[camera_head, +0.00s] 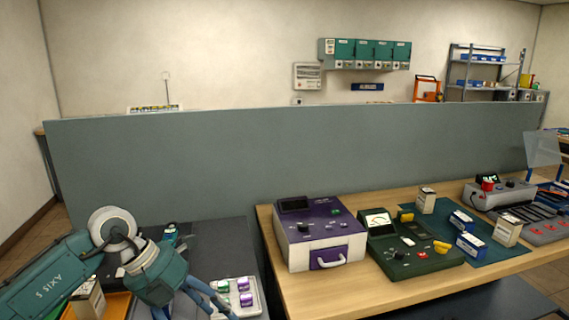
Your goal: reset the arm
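My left arm, green with a pale round joint, comes in from the lower left. Its gripper (207,298) hangs over the dark surface at the bottom, close to the left side of a light tray (262,303). Its blue-grey finger parts run down toward the bottom edge. The fingertips are not clear, so I cannot tell whether it is open or shut. My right arm and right gripper are not in view.
The tray holds small purple and green-topped items. A small box (88,299) stands by an orange tray behind my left arm. On the wooden table (300,296) are a purple-and-white device (320,240), a green meter (408,250) and several small boxes. A grey partition (290,150) stands behind.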

